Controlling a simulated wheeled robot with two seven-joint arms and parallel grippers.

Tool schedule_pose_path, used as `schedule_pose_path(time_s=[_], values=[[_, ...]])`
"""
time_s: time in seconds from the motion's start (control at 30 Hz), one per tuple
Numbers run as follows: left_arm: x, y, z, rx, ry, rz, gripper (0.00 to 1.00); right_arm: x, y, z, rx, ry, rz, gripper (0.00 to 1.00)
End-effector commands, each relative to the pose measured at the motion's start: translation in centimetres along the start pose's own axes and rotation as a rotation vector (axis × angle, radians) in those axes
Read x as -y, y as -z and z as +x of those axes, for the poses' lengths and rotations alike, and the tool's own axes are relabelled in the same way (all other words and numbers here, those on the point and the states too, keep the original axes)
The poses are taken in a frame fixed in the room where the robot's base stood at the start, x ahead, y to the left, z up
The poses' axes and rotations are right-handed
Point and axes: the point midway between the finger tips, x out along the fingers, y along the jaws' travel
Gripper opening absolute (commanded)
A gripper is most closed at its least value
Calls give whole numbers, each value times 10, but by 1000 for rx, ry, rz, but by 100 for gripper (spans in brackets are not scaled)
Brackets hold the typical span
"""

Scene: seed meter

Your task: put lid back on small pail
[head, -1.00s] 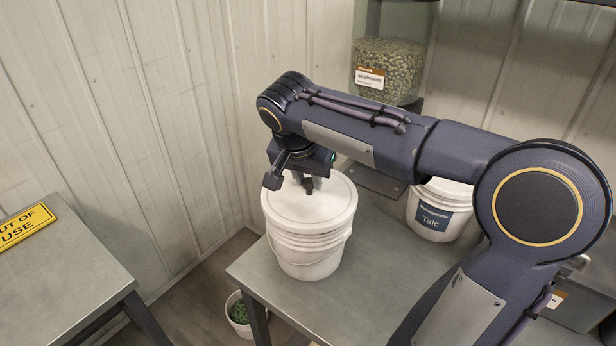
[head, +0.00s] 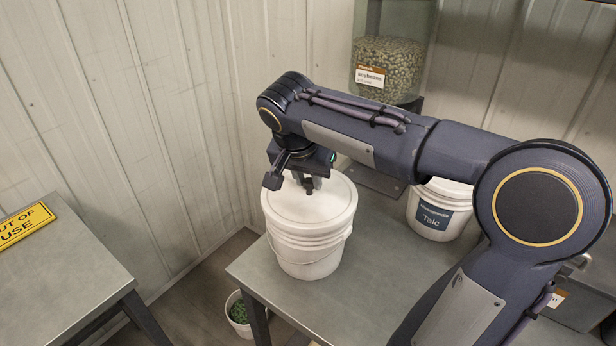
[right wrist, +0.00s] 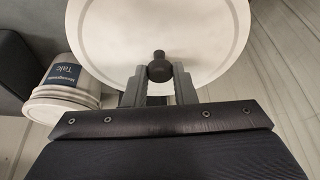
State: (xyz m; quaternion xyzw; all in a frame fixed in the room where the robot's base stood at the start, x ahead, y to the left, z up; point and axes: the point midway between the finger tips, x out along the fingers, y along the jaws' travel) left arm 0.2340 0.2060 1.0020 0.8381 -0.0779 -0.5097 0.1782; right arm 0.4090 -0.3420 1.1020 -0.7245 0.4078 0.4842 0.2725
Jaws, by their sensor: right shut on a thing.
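A white pail (head: 306,258) stands upright near the left edge of the grey table. Its round white lid (head: 325,206) lies on top of it, and I see no gap between lid and pail from here. My right gripper (head: 308,186) points down over the lid. In the right wrist view its two fingers (right wrist: 159,78) are shut on the lid's dark round knob (right wrist: 159,67), and the white lid (right wrist: 110,40) fills the upper middle. My left gripper is not in view.
A smaller white pail labelled Talc (head: 434,214) stands to the right on the table (head: 375,265). A clear soybean container (head: 387,68) stands behind. A second table (head: 65,270) with a yellow "out of use" sign (head: 22,225) is at left. A small green-filled bucket (head: 238,314) sits on the floor.

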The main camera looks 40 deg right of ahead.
Motion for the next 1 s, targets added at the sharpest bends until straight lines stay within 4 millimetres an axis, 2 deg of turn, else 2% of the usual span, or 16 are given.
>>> schedule_pose_path(time_s=[0.23, 0.27, 0.43, 0.63, 0.8, 1.0], values=[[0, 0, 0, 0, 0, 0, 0, 0, 0, 0, 0, 0, 0, 1], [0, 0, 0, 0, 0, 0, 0, 0, 0, 0, 0, 0, 0, 25], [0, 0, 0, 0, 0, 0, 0, 0, 0, 0, 0, 0, 0, 48], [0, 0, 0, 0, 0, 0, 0, 0, 0, 0, 0, 0, 0, 50], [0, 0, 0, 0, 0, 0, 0, 0, 0, 0, 0, 0, 0, 70], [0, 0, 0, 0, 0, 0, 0, 0, 0, 0, 0, 0, 0, 71]])
